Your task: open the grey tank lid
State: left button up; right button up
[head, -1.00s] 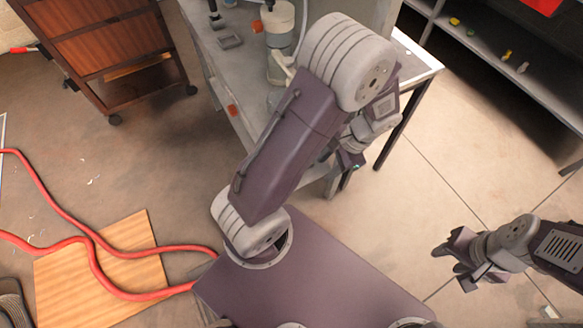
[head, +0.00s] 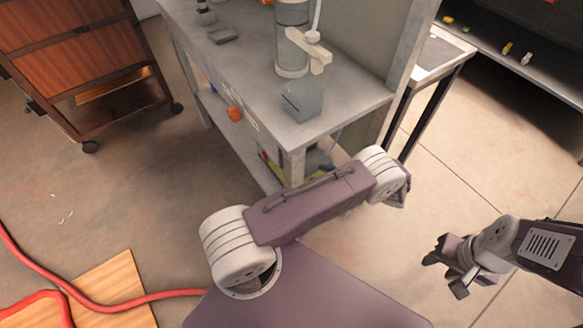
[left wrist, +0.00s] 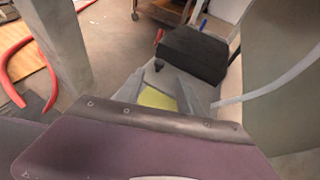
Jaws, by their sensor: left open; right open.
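A small grey box-like thing (head: 302,100) sits at the front corner of the grey workbench in the head view. A grey and white upright cylinder (head: 292,45) with a pale side arm stands behind it. I cannot tell for certain which part is the grey tank lid. My left arm reaches right, below the bench corner, and its gripper is hidden in the head view. In the left wrist view my left gripper (left wrist: 158,92) is open, with a yellow patch (left wrist: 157,99) visible between its fingers. My right gripper (head: 445,273) is open and empty over the floor at right.
The workbench (head: 245,75) has a lower shelf and an orange knob (head: 235,113) on its side. A wooden cabinet on wheels (head: 80,60) stands at left. Red hoses (head: 110,304) lie on the floor. A black box (left wrist: 192,55) shows in the left wrist view.

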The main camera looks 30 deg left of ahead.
aim_at(307, 163)
pick_arm(q)
jog(key=b+x, duration=0.2)
jog(key=x, duration=0.7)
grip_shut()
dwell(1.2)
